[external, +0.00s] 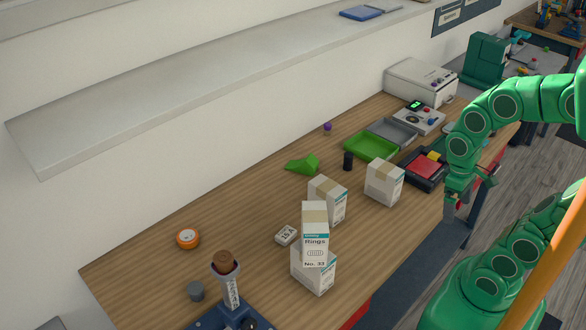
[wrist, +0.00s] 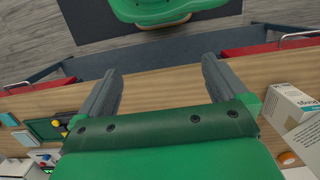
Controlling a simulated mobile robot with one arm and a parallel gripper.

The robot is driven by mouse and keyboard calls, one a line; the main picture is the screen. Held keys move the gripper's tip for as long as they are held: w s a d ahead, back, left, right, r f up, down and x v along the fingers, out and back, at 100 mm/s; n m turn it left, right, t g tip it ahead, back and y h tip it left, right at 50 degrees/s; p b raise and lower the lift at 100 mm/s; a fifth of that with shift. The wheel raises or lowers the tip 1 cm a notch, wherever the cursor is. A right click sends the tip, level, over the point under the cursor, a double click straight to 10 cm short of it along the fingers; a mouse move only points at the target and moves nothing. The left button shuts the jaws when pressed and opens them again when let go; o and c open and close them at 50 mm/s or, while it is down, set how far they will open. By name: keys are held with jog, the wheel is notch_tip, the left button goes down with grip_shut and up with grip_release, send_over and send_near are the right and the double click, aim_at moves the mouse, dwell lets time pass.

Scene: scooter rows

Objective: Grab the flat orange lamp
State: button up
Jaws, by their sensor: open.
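A flat, round orange thing with a pale top, which looks like the orange lamp (external: 188,238), lies at the left part of the wooden bench near the wall. In the wrist view a small orange round shape (wrist: 289,158) shows at the lower right, partly cut off by a box; I cannot tell for sure that it is the lamp. My gripper (external: 452,208) is at the bench's front edge on the right, far from the lamp. In the wrist view my gripper (wrist: 160,70) has its fingers wide apart with nothing between them.
White boxes (external: 315,235), one stacked on another, stand between my gripper and the lamp. Green and grey trays (external: 371,146) lie farther back. A shelf (external: 200,95) overhangs the wall side.

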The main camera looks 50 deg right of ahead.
aim_at(190, 234)
notch_tip(190, 234, up, 5)
jog(key=w+a+r+m+t+y, duration=0.1)
jog(key=w+a+m+y, duration=0.35)
jog(key=w+a, duration=0.9)
jog(key=w+a+r+m+t+y, duration=0.25)
jog(key=w+a+m, duration=0.35)
jog(key=w+a, duration=0.7)
jog(key=w+a+r+m+t+y, duration=0.1)
jog(key=w+a+m+y, duration=0.6)
jog(key=w, duration=1.1)
jog(key=w+a+f+m+t+h, duration=0.1)
jog(key=w+a+f+m, duration=0.1)
jog(key=w+a, duration=0.3)
jog(key=w+a+f+m+t, duration=0.1)
jog(key=w+a+f+m, duration=0.15)
jog(key=w, duration=0.45)
notch_tip(190, 234, down, 21)
jog(key=shift+r, duration=0.1)
jog(key=shift+s+x, duration=0.15)
jog(key=shift+x, duration=1.85)
jog(key=shift+s+x, duration=0.15)
jog(key=shift+x, duration=1.8)
jog(key=shift+a, duration=0.1)
